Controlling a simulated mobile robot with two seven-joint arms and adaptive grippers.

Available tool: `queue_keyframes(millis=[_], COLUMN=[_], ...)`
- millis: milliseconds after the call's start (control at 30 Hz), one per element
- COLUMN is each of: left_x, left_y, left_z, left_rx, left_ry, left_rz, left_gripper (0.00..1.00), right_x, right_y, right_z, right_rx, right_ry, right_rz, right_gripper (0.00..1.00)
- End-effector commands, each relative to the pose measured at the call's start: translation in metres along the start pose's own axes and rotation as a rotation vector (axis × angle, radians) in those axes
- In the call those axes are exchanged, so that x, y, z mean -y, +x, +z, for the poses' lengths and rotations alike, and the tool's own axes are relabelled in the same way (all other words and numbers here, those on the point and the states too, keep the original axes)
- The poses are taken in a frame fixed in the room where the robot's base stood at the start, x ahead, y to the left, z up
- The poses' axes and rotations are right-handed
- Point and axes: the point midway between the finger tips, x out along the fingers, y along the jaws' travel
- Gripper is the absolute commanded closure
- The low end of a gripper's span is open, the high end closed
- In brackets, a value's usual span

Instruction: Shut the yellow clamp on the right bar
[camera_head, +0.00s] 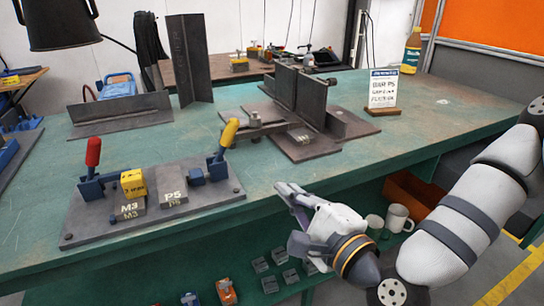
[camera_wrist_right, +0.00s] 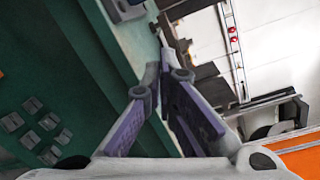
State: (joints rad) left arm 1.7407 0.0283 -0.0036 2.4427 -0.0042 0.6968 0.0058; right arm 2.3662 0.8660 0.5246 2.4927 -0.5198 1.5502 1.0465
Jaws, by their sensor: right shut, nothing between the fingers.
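The yellow clamp (camera_head: 227,136) stands at the right end of the dark fixture plate (camera_head: 92,230), its yellow handle raised and tilted a little right over a blue base. A grey block marked P5 (camera_head: 171,184) sits left of it. A red-handled clamp (camera_head: 92,158) stands raised at the plate's left end, near a block marked M3 (camera_head: 128,207). I cannot tell which piece is the right bar. My right gripper (camera_head: 284,190) is shut and empty, right of the plate at the table's front edge, apart from the clamp. Its fingers also show in the right wrist view (camera_wrist_right: 165,72). My left gripper is out of view.
A dark welded assembly (camera_head: 300,105) stands behind the gripper, with a flat arm reaching toward the yellow handle. A sign (camera_head: 384,88) stands at the right. A yellow block (camera_head: 133,182) is near the red clamp. Mugs (camera_head: 397,218) sit on the shelf below.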

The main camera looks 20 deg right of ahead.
Motion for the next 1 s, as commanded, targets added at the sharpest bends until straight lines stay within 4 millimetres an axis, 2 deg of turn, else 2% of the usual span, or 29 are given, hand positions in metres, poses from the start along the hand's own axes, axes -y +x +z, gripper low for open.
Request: queue_keyframes(millis=[100, 267, 633, 700, 800, 1000], left_x=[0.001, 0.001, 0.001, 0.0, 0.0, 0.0], left_y=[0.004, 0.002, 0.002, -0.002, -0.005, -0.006], left_z=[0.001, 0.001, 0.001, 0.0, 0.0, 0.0], left_rx=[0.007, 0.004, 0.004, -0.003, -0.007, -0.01], left_ry=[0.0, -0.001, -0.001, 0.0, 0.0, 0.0], left_rz=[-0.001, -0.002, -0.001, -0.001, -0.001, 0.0], left_gripper=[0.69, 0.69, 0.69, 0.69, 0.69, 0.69], right_x=[0.024, 0.03, 0.035, 0.037, 0.039, 0.038], right_y=[0.005, 0.025, 0.105, 0.107, 0.11, 0.113], right_z=[-0.003, -0.002, -0.003, 0.013, 0.026, 0.036], right_rx=[-0.004, -0.002, -0.004, 0.002, -0.001, -0.005], right_ry=[0.067, 0.07, 0.068, 0.07, 0.069, 0.068], right_rz=[-0.089, -0.099, -0.092, -0.09, -0.091, -0.09], right_gripper=[1.0, 1.0, 1.0, 1.0, 1.0, 1.0])
